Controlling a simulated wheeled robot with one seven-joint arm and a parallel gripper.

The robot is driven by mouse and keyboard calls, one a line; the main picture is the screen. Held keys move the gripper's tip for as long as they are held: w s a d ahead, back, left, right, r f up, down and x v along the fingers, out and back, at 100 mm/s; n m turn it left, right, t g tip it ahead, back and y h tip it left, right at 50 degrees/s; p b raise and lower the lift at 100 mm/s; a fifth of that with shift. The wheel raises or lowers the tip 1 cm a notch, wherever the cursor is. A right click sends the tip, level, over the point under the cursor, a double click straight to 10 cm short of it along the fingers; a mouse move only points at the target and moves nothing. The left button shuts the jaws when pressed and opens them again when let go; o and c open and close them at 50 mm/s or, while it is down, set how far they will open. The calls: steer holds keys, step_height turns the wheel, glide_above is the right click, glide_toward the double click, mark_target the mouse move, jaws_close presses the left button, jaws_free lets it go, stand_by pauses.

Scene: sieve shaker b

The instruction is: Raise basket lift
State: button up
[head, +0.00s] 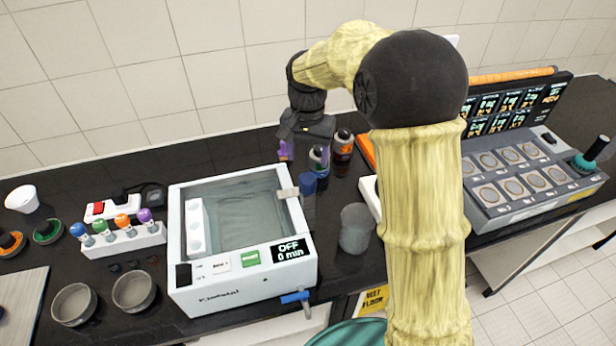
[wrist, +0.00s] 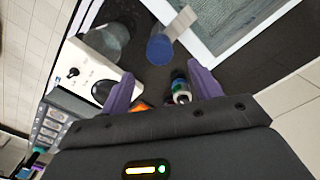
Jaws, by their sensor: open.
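The white water bath (head: 182,235) stands on the black bench, with greenish water inside and a display reading OFF, 0 min. A pale bar (head: 287,193) crosses its right rim, with a blue cylindrical knob (head: 308,184) at its outer end; this looks like the basket lift. In the wrist view the bar (wrist: 181,22) and knob (wrist: 160,50) lie beyond my fingertips. My gripper (head: 303,155) is open and empty behind and above the knob, apart from it. Its two purple fingers (wrist: 162,78) show spread apart in the wrist view. No basket is clearly visible in the water.
Bottles (head: 342,150) stand behind the knob, close to my gripper. A clear beaker (head: 355,228) stands right of the bath. A hotplate block (head: 540,210) is at right. A rack of coloured-cap pipettes (head: 125,240) and grey dishes (head: 133,291) are at left. A blue tap (head: 295,297) projects at the front.

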mark_target(308, 178)
step_height(308, 178, down, 9)
steer(key=shift+r+p, duration=0.1)
steer(key=shift+p, duration=0.65)
jaws_close()
step_height(308, 178, up, 9)
steer(key=p, duration=0.5)
steer(key=shift+w, duration=0.2)
steer(key=shift+c, duration=0.2)
jaws_free()
steer(key=shift+r, duration=0.1)
steer(key=shift+o, duration=0.2)
